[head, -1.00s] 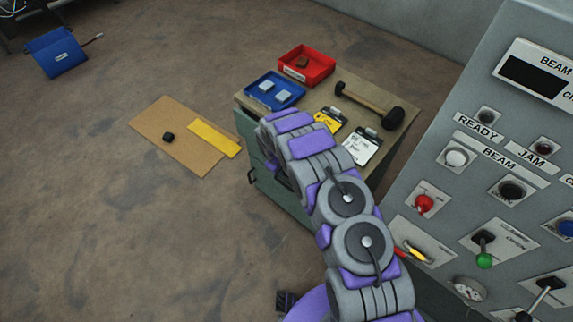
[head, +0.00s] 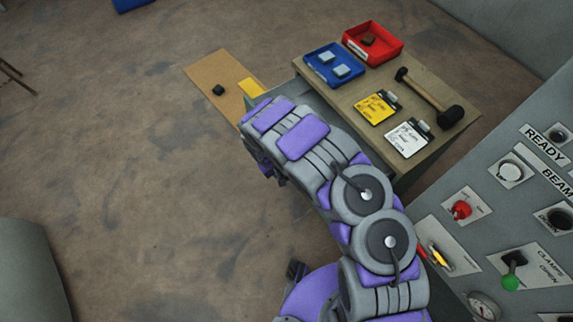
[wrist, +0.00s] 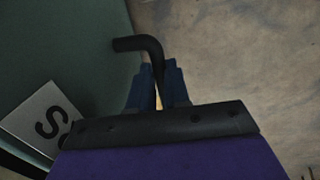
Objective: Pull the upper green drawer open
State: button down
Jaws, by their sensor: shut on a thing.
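In the wrist view, a black bent handle (wrist: 140,44) sticks out from a flat green front (wrist: 65,45), with a white label (wrist: 42,122) marked with an S at lower left. My gripper (wrist: 158,82) is shut on the handle, its blue fingers on either side of the bar. In the head view, my arm hides the gripper, the handle and most of the green cabinet front. A grey-green strip (head: 318,93) shows between the worktop edge and my arm. I cannot tell from it how far the upper drawer stands out.
The worktop (head: 372,82) carries a blue bin (head: 318,73), a red bin (head: 388,54), a hammer (head: 425,94), and yellow (head: 372,112) and white (head: 404,142) clipboards. A control panel (head: 510,215) stands close at right. Open floor (head: 150,190) lies at left, with cardboard (head: 205,76) on it.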

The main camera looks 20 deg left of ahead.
jog(key=shift+s+a, duration=0.3)
jog(key=shift+s, duration=0.05)
jog(key=c, duration=1.1)
grip_release()
notch_tip(320, 180, up, 17)
jog(key=s+a+p, duration=0.2)
jog(key=p, duration=0.2)
jog(key=shift+s, duration=0.3)
jog(key=shift+a, duration=0.1)
